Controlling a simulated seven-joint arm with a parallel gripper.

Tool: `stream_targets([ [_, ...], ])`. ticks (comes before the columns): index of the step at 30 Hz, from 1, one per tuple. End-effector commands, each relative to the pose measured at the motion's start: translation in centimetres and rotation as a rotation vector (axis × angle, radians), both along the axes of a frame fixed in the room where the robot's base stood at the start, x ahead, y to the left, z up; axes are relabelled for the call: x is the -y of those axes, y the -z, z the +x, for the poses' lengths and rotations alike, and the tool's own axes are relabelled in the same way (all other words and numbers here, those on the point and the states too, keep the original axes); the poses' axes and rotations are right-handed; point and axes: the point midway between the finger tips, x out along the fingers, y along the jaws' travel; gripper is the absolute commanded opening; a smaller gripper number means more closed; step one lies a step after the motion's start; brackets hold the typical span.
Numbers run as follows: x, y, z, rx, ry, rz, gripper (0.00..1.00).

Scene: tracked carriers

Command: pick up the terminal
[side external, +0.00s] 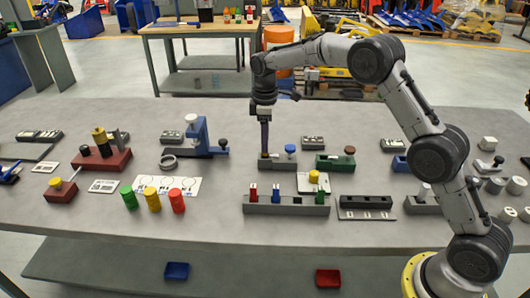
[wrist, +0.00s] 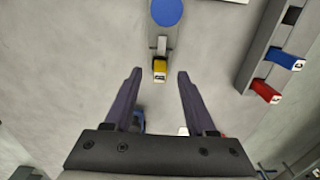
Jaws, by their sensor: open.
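A small yellow block with a dark-marked pale face, which looks like the terminal (wrist: 159,71), sits at the end of a narrow grey carrier (wrist: 161,42) with a round blue knob (wrist: 166,12). In the side external view the carrier (side external: 281,164) stands mid-table, its blue knob (side external: 290,149) to the right of my gripper. My gripper (wrist: 159,75) is open and empty, pointing down. In the wrist view the terminal lies between the fingertips, with a gap on either side. In the side view my gripper (side external: 264,150) is right over the terminal, mostly hiding it; the exact height is unclear.
A grey rack (side external: 298,209) holds red, blue and green blocks in front; its red (wrist: 265,91) and blue (wrist: 285,59) blocks show at right in the wrist view. A blue clamp-like fixture (side external: 204,140) stands to the left, and a green carrier (side external: 335,162) to the right.

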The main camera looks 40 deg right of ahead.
Motion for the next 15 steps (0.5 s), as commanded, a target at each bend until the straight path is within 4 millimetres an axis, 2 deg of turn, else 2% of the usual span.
stream_targets([
  [4, 0.0, 1.7, 0.0, -0.001, 0.0, 0.0, 0.56],
  [13, 0.0, 2.1, 0.0, 0.001, 0.0, 0.0, 0.56],
  [15, 0.0, 2.1, 0.0, 0.001, 0.0, 0.0, 0.44],
])
